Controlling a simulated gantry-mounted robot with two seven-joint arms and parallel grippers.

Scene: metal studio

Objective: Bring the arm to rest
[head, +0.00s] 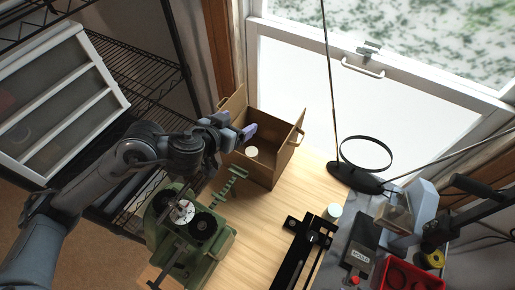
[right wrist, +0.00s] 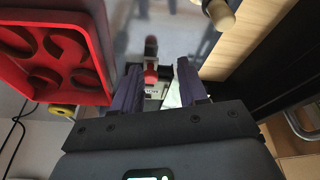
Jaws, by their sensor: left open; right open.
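My left arm reaches in from the left in the head view. Its gripper (head: 249,132), with purple fingers, is over the open cardboard box (head: 277,168). The fingers look empty, and a white round thing (head: 252,151) lies in the box below them. My right gripper (right wrist: 158,82) shows in the right wrist view with its two purple fingers apart. Nothing is held between them. A small device with a red top shows beyond the gap. I cannot make out the right gripper in the head view.
A green machine (head: 190,235) stands near my left forearm. A wire shelf (head: 135,75) is behind that arm. A black ring stand (head: 357,177), a black rail (head: 304,250) and a red tray (head: 408,275) are to the right. The wooden tabletop (head: 262,215) is clear in the middle.

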